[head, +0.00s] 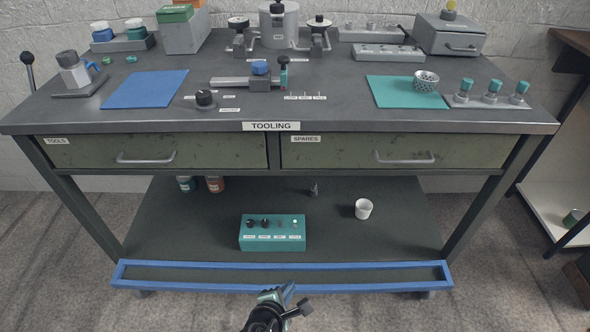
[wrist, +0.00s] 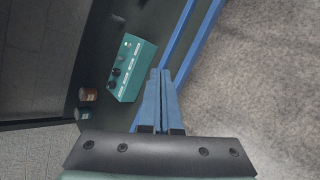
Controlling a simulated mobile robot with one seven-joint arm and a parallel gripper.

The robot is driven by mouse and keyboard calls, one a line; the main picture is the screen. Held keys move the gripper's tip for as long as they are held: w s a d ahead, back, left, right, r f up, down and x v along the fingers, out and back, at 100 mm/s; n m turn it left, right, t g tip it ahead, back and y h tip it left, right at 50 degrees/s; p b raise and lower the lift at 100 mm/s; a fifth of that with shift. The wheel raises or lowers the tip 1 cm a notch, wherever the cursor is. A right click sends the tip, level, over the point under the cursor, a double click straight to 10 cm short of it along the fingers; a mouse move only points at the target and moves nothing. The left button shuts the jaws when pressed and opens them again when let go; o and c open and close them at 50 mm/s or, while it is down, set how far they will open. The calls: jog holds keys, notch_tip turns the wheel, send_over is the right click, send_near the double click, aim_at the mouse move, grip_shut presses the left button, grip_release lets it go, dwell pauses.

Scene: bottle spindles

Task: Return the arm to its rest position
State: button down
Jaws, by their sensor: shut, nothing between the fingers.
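My gripper (head: 288,292) shows at the bottom of the head view, in front of the workbench's lower shelf and its blue front rim (head: 380,287). In the wrist view my gripper (wrist: 161,73) has its two blue-grey fingers together, with nothing between them. The fingertips appear close to the blue rim in that view, but I cannot tell the height between them. The rest of my arm is mostly out of view.
The bench top (head: 330,110) above holds several fixtures and mats. Both drawers, TOOLS (head: 100,153) and SPARES (head: 350,155), are shut.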

jog(key=w+r+m+t+y, duration=0.15)
jog(key=w+r+m, duration=0.3)
jog(key=r, duration=0.65)
jog(key=w+r+m+t+h, duration=0.1)
jog(key=w+r+m+t, duration=0.2)
jog(key=w+r, duration=0.55)
notch_tip(320, 180, up, 22)
jog(key=s+m+t, duration=0.2)
jog(key=m+t, duration=0.2)
jog(key=m, duration=0.1)
jog(key=s+d+r+m+t+y, duration=0.1)
jog(key=s+r+m+t, duration=0.2)
jog(key=s+r, duration=0.5)
jog(key=s+r+m+t+y, duration=0.1)
jog(key=s+r+m+t, duration=0.3)
jog(key=r, duration=0.9)
jog(key=s+d+r+m+t+y, duration=0.1)
jog(key=s+r+t, duration=0.1)
jog(key=s+r, duration=0.65)
notch_tip(320, 180, up, 32)
jog(key=p, duration=3)
jog(key=shift+w+a, duration=0.2)
jog(key=shift+a, duration=0.1)
jog(key=shift+t, duration=0.25)
